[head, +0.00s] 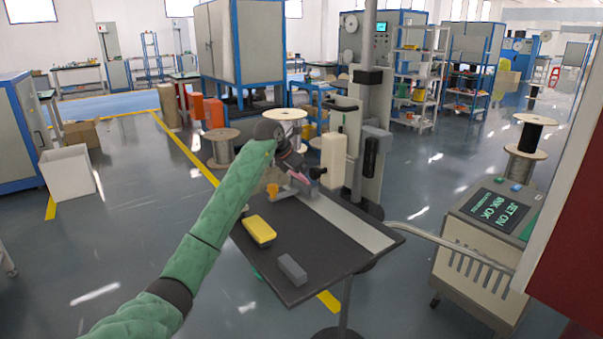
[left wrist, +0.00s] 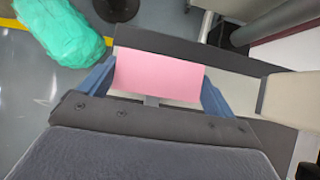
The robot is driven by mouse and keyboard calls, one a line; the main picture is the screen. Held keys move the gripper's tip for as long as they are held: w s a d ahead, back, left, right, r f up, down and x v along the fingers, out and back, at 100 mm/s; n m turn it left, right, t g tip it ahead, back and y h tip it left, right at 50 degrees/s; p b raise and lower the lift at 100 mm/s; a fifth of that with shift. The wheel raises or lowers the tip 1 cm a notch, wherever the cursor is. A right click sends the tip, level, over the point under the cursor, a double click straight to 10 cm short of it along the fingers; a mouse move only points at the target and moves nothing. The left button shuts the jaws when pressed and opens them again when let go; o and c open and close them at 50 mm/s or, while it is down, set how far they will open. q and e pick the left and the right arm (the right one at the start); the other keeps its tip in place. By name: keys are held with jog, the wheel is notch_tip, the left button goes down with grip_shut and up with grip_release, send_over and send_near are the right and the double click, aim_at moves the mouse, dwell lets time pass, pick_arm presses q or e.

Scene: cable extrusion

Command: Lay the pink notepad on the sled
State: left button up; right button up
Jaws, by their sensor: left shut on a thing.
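The pink notepad (left wrist: 158,77) is held between the two blue fingers of my left gripper (left wrist: 157,88) in the left wrist view. In the head view the notepad (head: 299,178) is a small pink patch at the tip of my left gripper (head: 297,175), above the far part of the dark table. A pale strip (head: 355,228) runs along the table's right side. A small grey piece at its far end, just below the gripper, may be the sled, but it is mostly hidden. My right gripper is in neither view.
The dark table (head: 320,245) holds a yellow block (head: 259,230), a grey block (head: 292,269) and a small orange item (head: 272,189). A post with a cream box (head: 333,160) stands right of my gripper. A printer cabinet (head: 485,235) stands right of the table.

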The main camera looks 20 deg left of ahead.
pick_arm(q)
jog(key=o, duration=0.7)
jog(key=shift+f, duration=0.1)
jog(key=shift+r, duration=0.7)
jog(key=shift+v, duration=1.1)
jog(key=v, duration=0.9)
jog(key=shift+s+r, duration=0.2)
jog(key=shift+r, duration=0.05)
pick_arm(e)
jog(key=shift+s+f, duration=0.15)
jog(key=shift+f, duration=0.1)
pick_arm(q)
jog(key=shift+a, duration=0.15)
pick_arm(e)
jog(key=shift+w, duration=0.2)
